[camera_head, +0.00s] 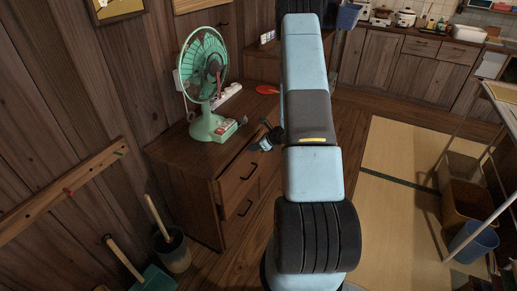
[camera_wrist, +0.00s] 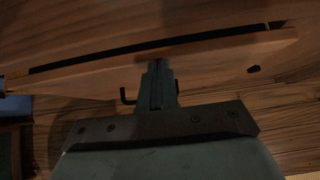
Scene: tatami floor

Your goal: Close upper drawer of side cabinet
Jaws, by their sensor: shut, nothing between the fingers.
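The side cabinet (camera_head: 190,165) is dark brown wood and stands against the wall. Its upper drawer (camera_head: 236,172) has a black handle, and a lower drawer (camera_head: 236,208) sits below it. In the wrist view a dark narrow gap shows behind the upper drawer's front (camera_wrist: 90,77), so the drawer is slightly open. My gripper (camera_head: 266,141) is near the upper drawer's front edge. In the wrist view my gripper (camera_wrist: 158,68) is shut and empty, with its tips at the drawer front. It partly hides the handle (camera_wrist: 126,97). Whether the tips touch the wood I cannot tell.
A green fan (camera_head: 207,80) stands on the cabinet top, with a red item (camera_head: 266,89) further back. A bucket (camera_head: 171,248) and a teal dustpan (camera_head: 154,280) stand on the floor near the cabinet.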

